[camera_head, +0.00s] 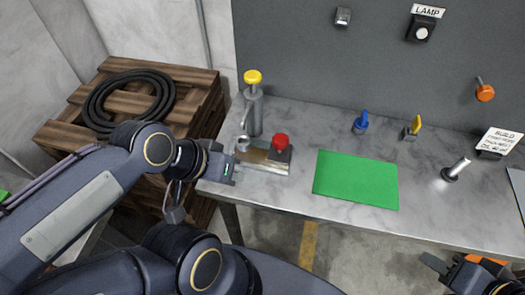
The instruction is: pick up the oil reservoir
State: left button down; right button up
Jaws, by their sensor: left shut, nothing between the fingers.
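A grey metal cylinder with a yellow cap (253,105) stands upright at the left end of the workbench; I cannot tell for sure that it is the oil reservoir. In front of it is a low metal block with a red knob (281,142) and a small silver part at its left. My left gripper (232,168) is shut and empty at the bench's left edge, beside the block; its fingertips are hard to make out. My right gripper (440,264) is at the lower right, partly cut off, below the bench's front edge.
A green mat (356,180) lies mid-bench. Blue (361,123) and yellow (413,128) handled parts stand behind it, a metal peg (456,169) to its right. A black coiled hose (126,102) lies on wooden pallets at left. An orange item (487,260) is near my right gripper.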

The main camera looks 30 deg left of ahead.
aim_at(261, 153)
jog(key=k, duration=0.4)
jog(key=u, duration=0.4)
jog(key=k+u, duration=0.15)
jog(key=u, duration=0.2)
jog(key=j+u, duration=0.1)
jog(key=u, duration=0.3)
jog(key=k+u, duration=0.1)
jog(key=u, duration=0.3)
jog(key=l+u, duration=0.3)
jog(key=k+l+u, duration=0.1)
jog(key=l+u, duration=0.2)
jog(key=l, duration=0.15)
jog(key=k+l+u, duration=0.1)
jog(key=l+u, duration=0.15)
jog(key=k+l+u, duration=0.15)
jog(key=l+u, duration=0.15)
jog(key=l, duration=0.15)
